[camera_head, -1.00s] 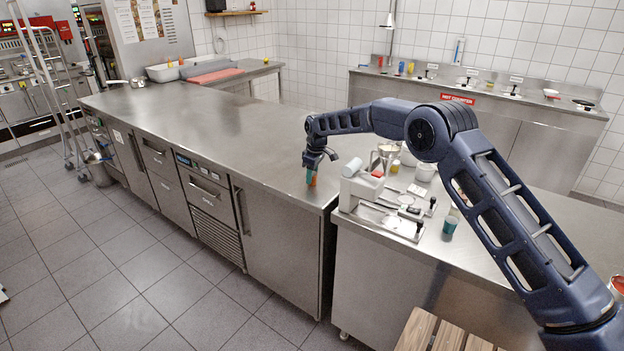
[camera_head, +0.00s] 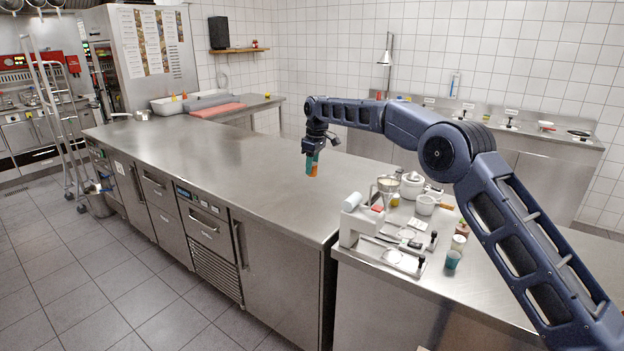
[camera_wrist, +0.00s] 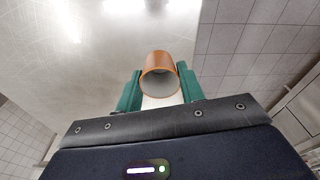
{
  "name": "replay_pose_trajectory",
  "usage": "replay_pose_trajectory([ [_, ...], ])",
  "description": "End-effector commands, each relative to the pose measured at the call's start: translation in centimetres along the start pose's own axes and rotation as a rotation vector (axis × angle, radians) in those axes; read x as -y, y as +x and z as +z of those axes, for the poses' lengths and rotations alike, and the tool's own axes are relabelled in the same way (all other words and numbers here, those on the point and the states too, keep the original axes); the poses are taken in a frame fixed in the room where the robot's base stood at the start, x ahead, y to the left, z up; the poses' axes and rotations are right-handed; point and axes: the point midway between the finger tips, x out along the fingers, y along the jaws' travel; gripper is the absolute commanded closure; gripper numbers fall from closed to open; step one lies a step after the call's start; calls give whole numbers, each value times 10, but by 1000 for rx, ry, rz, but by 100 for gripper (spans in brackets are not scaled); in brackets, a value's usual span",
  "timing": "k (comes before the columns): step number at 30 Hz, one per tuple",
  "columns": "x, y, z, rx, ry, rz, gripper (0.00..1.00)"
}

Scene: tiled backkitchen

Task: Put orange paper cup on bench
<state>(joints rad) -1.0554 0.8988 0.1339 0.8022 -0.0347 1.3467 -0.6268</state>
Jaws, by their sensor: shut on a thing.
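The orange paper cup (camera_head: 314,169) is between the green fingers of my gripper (camera_head: 311,164), over the near right part of the long steel counter (camera_head: 215,160). In the wrist view the cup (camera_wrist: 160,72) has its open round end toward the camera, with a green finger closed on each side. It appears to be held above the counter, apart from its surface.
Most of the long counter is clear.

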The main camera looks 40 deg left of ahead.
Motion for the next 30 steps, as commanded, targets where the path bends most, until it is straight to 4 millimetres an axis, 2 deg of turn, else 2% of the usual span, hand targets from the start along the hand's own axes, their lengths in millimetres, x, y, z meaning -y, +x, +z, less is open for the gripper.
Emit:
replay_pose_trajectory([
  [4,0,-11,-1,0,0,0,85],
  [11,0,-15,-1,0,0,-1,85],
  [16,-4,-21,10,-1,4,-2,85],
  [20,-9,-34,35,-6,12,-4,85],
  [30,-12,-67,125,-16,41,-10,85],
])
